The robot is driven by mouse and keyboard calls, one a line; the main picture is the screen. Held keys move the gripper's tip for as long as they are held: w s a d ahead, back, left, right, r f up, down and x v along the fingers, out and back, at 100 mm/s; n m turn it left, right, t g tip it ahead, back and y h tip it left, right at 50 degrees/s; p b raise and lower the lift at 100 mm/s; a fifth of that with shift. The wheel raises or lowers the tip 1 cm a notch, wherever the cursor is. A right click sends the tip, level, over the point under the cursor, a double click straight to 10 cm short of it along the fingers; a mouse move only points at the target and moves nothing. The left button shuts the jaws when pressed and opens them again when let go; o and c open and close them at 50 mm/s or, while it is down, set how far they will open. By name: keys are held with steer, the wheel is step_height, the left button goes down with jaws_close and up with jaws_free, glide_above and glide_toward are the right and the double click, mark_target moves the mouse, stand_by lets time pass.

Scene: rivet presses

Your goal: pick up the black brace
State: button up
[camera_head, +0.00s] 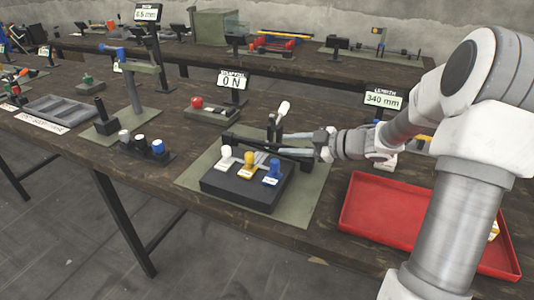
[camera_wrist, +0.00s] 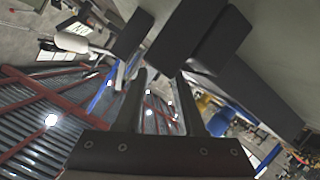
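A long dark bar (camera_head: 295,151), which looks like the black brace, lies across the green mat (camera_head: 320,188) behind a black block with white, yellow and blue knobs (camera_head: 240,188). My gripper (camera_head: 284,141) reaches in from the right, close to this bar; the head view does not settle whether they touch. In the wrist view my gripper's two dark fingers (camera_wrist: 161,78) stand apart with nothing visible between them. Dark blocky parts (camera_wrist: 190,35) show just beyond the fingertips; I cannot tell which of them is the brace.
A white-handled lever (camera_head: 282,109) stands upright behind the bar. A red tray (camera_head: 375,214) lies to the right, beneath my arm. A sign reading 0 N (camera_head: 233,81) and a red-knobbed device (camera_head: 198,102) are behind.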

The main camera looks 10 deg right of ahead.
mark_target(272, 144)
steer(key=shift+b+x, duration=1.15)
steer(key=shift+x, duration=1.9)
steer(key=shift+s+a+r, duration=0.1)
steer(key=shift+s+r, duration=0.05)
jaws_close()
